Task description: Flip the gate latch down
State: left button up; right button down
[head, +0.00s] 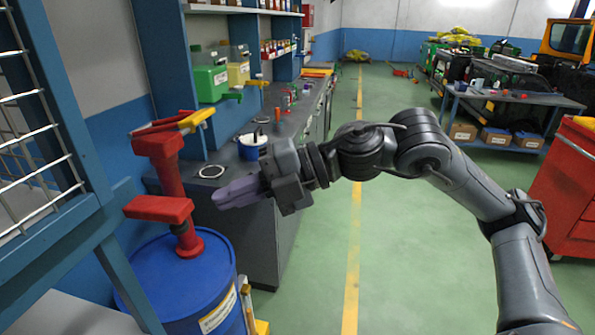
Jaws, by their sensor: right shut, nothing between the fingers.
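No part in the head view is plainly a gate latch. A blue-framed wire mesh panel (38,115), which may be the gate, stands at the left edge. A red block-like bar (158,208) lies beside its blue post; I cannot tell whether it belongs to the panel or to the red pump (168,165) behind it. My right gripper (222,197) comes in from the right, with its purple-grey fingers shut and empty. It points left and shows a little to the right of the red bar, apart from it in the picture. My left gripper is out of view.
The pump, with a yellow handle (196,120), stands on a blue drum (190,285). Behind is a workbench (215,175) with a blue pot (252,148). A red cabinet (562,195) stands at right. The green floor between is open.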

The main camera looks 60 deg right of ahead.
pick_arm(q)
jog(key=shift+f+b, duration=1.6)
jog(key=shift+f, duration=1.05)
pick_arm(e)
jog(key=v, duration=0.8)
jog(key=shift+s+r, duration=0.15)
jog(key=shift+s, duration=0.1)
jog(key=shift+d, duration=0.15)
